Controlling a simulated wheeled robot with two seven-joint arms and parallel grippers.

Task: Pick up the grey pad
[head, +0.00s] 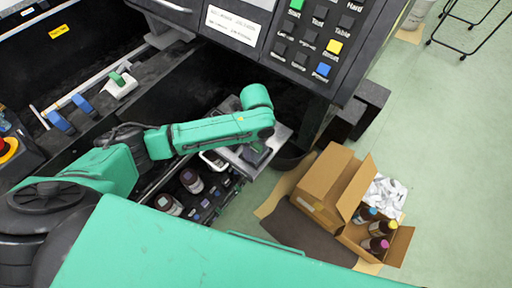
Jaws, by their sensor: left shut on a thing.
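My left gripper (256,153) hangs below the end of my green left arm, in the middle of the head view, beside the open machine. It is shut on a flat grey piece, which I take to be the grey pad (278,143). The arm and gripper cover much of it, and I cannot tell whether it is clear of the surface below. My right gripper is not in view.
An open drawer with dark bottles (191,180) lies left of the gripper. A cardboard box (325,183) and an open carton with bottles (376,247) stand at right, by a dark mat (310,237).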

